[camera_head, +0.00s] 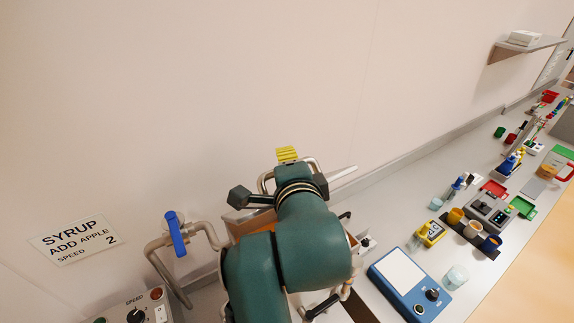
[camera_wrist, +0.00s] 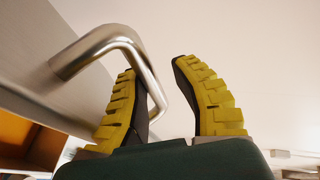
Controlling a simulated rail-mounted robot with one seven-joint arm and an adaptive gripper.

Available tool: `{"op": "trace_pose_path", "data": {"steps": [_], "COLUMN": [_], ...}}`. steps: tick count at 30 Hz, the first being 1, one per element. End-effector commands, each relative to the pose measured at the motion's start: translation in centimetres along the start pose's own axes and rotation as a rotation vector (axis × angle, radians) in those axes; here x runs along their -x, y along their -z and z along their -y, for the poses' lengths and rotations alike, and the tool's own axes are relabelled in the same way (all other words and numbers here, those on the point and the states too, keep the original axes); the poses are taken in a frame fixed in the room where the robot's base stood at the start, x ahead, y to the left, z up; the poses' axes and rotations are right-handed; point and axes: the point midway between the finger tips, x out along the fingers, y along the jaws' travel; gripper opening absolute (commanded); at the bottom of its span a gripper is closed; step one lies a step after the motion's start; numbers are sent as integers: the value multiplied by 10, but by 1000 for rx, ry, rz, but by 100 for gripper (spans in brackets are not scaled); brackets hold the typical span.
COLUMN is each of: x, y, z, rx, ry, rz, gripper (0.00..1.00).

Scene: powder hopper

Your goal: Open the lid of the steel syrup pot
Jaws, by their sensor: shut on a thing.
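My gripper (camera_head: 287,155) shows its yellow ridged fingers at the top of my teal arm in the head view. The handle is fixed to a flat grey plate (camera_wrist: 72,18), which looks like the lid. A pale lid edge (camera_head: 343,173) juts out right of my wrist in the head view and looks tilted up. The pot itself is mostly hidden behind my arm.
A pipe with a blue-handled valve (camera_head: 175,233) and a speed control box (camera_head: 137,314) stand at left. A syrup sign (camera_head: 75,240) is on the wall. A blue scale (camera_head: 410,283) and several small containers occupy the counter (camera_head: 385,190) at right.

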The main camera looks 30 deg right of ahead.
Motion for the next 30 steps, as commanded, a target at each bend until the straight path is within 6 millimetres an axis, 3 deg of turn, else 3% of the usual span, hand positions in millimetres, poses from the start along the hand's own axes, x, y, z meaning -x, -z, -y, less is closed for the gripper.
{"op": "trace_pose_path", "data": {"steps": [1,2,3,5,30], "x": [-9,-9,-9,-9,-3], "y": [-4,-4,-5,-5,-2], "z": [-16,-17,-17,-17,-6], "rx": [3,3,3,4,4], "ry": [-31,-31,-32,-33,-13], "rz": [11,11,11,11,3], "gripper": [0,0,35,43,43]}}
